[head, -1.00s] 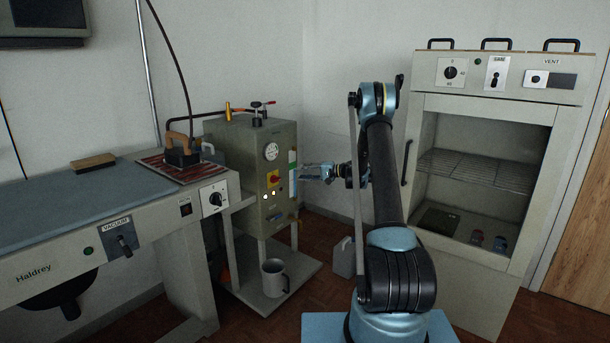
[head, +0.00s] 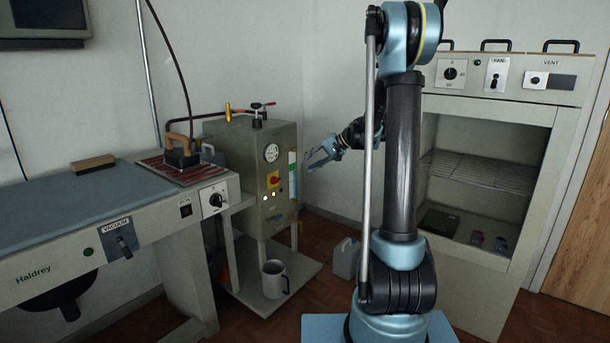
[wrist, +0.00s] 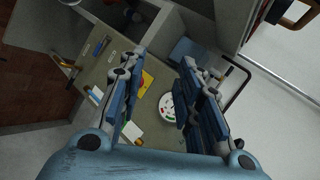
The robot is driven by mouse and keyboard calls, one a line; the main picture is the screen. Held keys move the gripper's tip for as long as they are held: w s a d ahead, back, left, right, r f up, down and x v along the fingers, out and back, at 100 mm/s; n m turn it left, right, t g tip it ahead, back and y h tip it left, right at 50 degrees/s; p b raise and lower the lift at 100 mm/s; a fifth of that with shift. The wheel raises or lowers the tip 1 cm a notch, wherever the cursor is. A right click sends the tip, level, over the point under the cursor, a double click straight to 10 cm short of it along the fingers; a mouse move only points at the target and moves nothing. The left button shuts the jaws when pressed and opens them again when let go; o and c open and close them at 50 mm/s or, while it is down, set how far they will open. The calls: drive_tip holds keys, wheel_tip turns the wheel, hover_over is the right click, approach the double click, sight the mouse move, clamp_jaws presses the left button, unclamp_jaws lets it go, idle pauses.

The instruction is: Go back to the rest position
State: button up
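My gripper (head: 320,158) is in the air just right of the grey-green boiler cabinet (head: 236,170), apart from its front face. In the wrist view the two blue fingers of my gripper (wrist: 158,92) stand apart with nothing between them. Beyond them that view shows the cabinet's panel (wrist: 100,68), tilted, with its round white gauge (wrist: 168,104) and a yellow plate (wrist: 147,80). In the head view the same panel carries a red switch on a yellow plate (head: 273,178) and two lit lamps.
The pressing table (head: 70,205) with an iron (head: 181,152) stands on the left. A plastic canister (head: 346,258) stands on the floor behind my arm. A drying cabinet (head: 480,240) with a wire rack stands on the right.

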drive_tip(key=s+d+r+h, duration=0.1)
drive_tip(key=s+d+h, duration=0.2)
drive_tip(key=s, duration=1.1)
drive_tip(key=s+d+f+h, duration=0.2)
drive_tip(key=s+d+f, duration=0.1)
drive_tip(key=s, duration=0.7)
drive_tip(key=s+d+f+n+h, duration=0.1)
drive_tip(key=s+d+f, duration=0.3)
drive_tip(key=s, duration=0.6)
drive_tip(key=s+d+f+h, duration=0.4)
drive_tip(key=s+d, duration=0.3)
drive_tip(key=s, duration=0.3)
drive_tip(key=shift+f+n+g, duration=0.25)
drive_tip(key=shift+n+g, duration=0.15)
drive_tip(key=shift+s, duration=0.1)
drive_tip(key=shift+w+f, duration=0.2)
drive_tip(key=shift+w, duration=0.25)
